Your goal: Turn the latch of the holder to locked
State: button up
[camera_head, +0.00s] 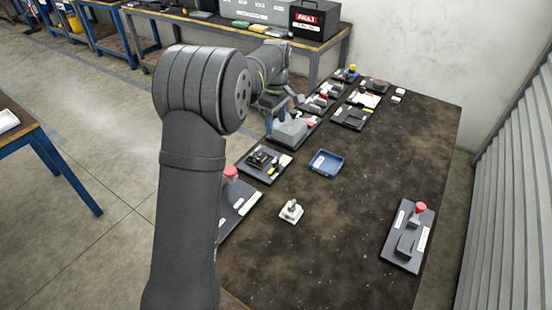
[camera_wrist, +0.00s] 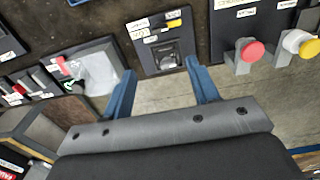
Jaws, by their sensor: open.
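A dark panel (camera_head: 264,163) with a black holder-like block, a yellow piece and white labels lies along the table's left edge. In the wrist view this panel (camera_wrist: 150,41) is ahead of my gripper. Its dark block (camera_wrist: 169,59) shows between the fingers, and the yellow piece (camera_wrist: 174,23) lies beyond it. This looks like the holder and its latch, but the labels are too small to read. My gripper (camera_wrist: 160,76) is open and empty, with its blue fingers apart. In the head view my gripper (camera_head: 281,113) is partly hidden behind my arm.
A panel with a grey box (camera_head: 290,131) adjoins on one side. A red knob (camera_wrist: 250,50) and a yellow knob (camera_wrist: 299,43) stand on the other side. A blue tray (camera_head: 325,163) and a small white-based part (camera_head: 291,211) lie on the table. The table's middle right is clear.

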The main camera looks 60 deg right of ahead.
aim_at(276, 160)
notch_tip(276, 160, down, 16)
jog(key=shift+f, duration=0.2)
jog(key=c, duration=1)
